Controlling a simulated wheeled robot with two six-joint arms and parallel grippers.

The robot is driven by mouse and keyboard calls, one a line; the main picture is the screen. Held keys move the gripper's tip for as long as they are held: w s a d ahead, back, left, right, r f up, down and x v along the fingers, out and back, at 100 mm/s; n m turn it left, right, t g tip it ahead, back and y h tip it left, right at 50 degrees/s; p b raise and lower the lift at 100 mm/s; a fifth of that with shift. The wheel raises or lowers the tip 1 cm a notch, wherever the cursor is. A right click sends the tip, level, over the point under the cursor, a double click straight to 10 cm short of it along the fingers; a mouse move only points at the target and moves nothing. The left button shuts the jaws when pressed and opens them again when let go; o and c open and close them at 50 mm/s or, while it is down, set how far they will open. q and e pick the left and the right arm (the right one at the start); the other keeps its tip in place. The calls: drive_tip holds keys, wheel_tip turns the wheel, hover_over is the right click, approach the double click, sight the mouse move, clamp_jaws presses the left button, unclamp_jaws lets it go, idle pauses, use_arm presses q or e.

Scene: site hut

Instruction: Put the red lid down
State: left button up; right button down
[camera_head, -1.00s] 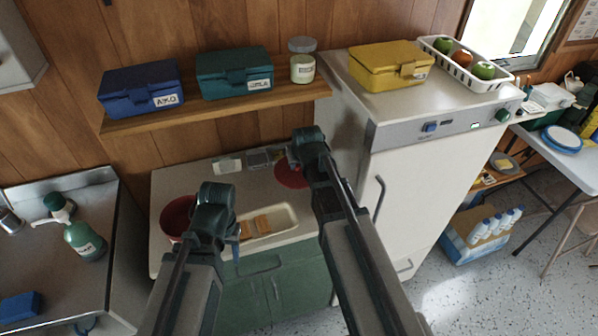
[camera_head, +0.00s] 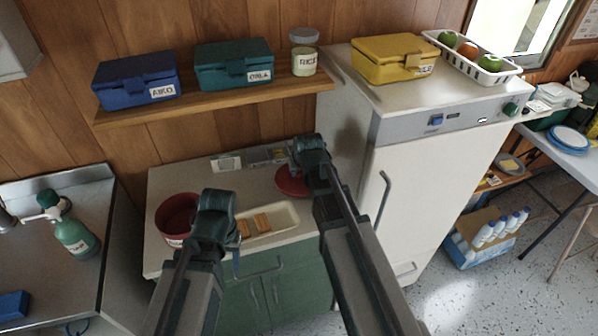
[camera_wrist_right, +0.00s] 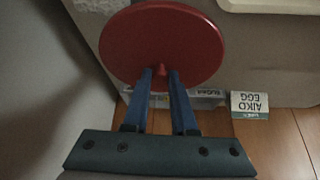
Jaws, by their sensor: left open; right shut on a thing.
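The round red lid (camera_head: 291,184) is over the counter behind the tray's right end, close to the fridge. My right gripper (camera_head: 297,163) is shut on its knob; in the right wrist view the blue fingers (camera_wrist_right: 161,76) pinch the knob of the lid (camera_wrist_right: 165,38). The lid looks roughly level and very low; I cannot tell if it touches the counter. The red pot (camera_head: 173,215) stands at the counter's left, its top uncovered and partly hidden by my left arm. My left gripper (camera_head: 236,262) is open and empty in front of the pot.
A cream tray (camera_head: 286,222) with brown slices (camera_head: 263,222) lies between pot and lid. Small cards and containers (camera_head: 228,163) line the counter's back; one card (camera_wrist_right: 250,105) reads AIKO EGG. The white fridge (camera_head: 420,180) stands close on the right.

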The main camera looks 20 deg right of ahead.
drive_tip(key=c, duration=0.7)
unclamp_jaws()
drive_tip(key=shift+r+p, duration=0.8)
drive_tip(key=shift+p, duration=0.1)
drive_tip(key=p+v, duration=1)
drive_tip(key=v, duration=0.2)
drive_tip(key=s+a+f+n+g, duration=0.1)
drive_tip(key=s+a+g, duration=0.1)
drive_tip(key=s+a, duration=0.2)
drive_tip(key=s+a+f+n+g, duration=0.1)
drive_tip(key=s+a+n+g, duration=0.1)
drive_tip(key=s+a, duration=0.3)
drive_tip(key=s+a+f+n+g+h, duration=0.1)
drive_tip(key=s+a, duration=0.3)
drive_tip(key=s, duration=0.4)
drive_tip(key=shift+s+a+f+g, duration=0.15)
drive_tip(key=shift+s+g, duration=0.2)
drive_tip(key=shift+g, duration=0.35)
